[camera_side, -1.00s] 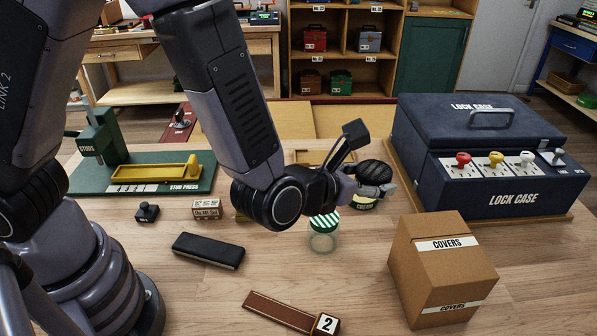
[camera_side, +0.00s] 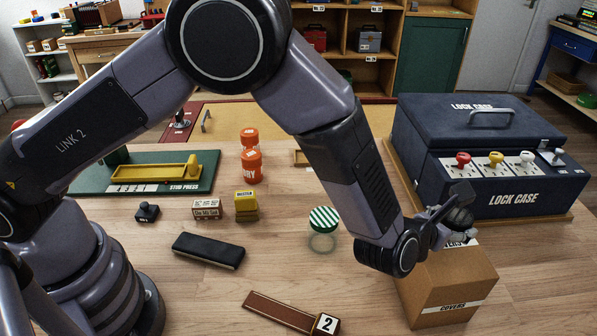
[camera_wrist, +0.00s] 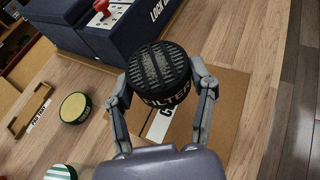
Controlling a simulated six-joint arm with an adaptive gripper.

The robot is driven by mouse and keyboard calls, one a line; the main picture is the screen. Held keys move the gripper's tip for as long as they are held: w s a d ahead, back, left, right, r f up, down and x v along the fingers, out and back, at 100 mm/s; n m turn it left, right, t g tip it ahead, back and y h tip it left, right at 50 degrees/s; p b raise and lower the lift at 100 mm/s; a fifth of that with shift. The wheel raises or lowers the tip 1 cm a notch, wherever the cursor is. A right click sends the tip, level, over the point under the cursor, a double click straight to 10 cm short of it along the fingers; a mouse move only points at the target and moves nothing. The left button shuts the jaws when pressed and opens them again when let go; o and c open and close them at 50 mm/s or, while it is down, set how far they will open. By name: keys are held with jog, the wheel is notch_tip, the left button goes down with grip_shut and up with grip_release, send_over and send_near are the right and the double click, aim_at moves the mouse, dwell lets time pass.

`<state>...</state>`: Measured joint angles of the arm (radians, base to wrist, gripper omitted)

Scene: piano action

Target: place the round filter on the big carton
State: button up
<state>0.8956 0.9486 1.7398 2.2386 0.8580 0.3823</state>
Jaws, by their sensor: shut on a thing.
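The round filter (camera_wrist: 158,72) is a black, ribbed disc with "FILTER" on its side. My gripper (camera_wrist: 160,88) is shut on it, one finger on each side, in the wrist view. In the side view the filter (camera_side: 458,220) is a dark round shape at the end of my gripper (camera_side: 456,228). The big carton (camera_side: 448,290) is a brown box marked "COVERS", below the gripper at the right. In the wrist view the carton (camera_wrist: 222,118) lies under and beyond the filter. I cannot tell whether the filter touches its top.
The navy lock case (camera_side: 480,150) stands behind the carton. A jar with a green-striped lid (camera_side: 323,219) stands left of it. A round tin (camera_wrist: 75,108) shows in the wrist view. A black case (camera_side: 208,250) and a brown strip (camera_side: 285,312) lie at the front.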

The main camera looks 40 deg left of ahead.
jog(key=shift+w+d+f, duration=0.15)
jog(key=shift+w+f, duration=0.05)
jog(key=shift+f, duration=1.65)
jog(key=shift+f, duration=0.15)
jog(key=o, duration=1.1)
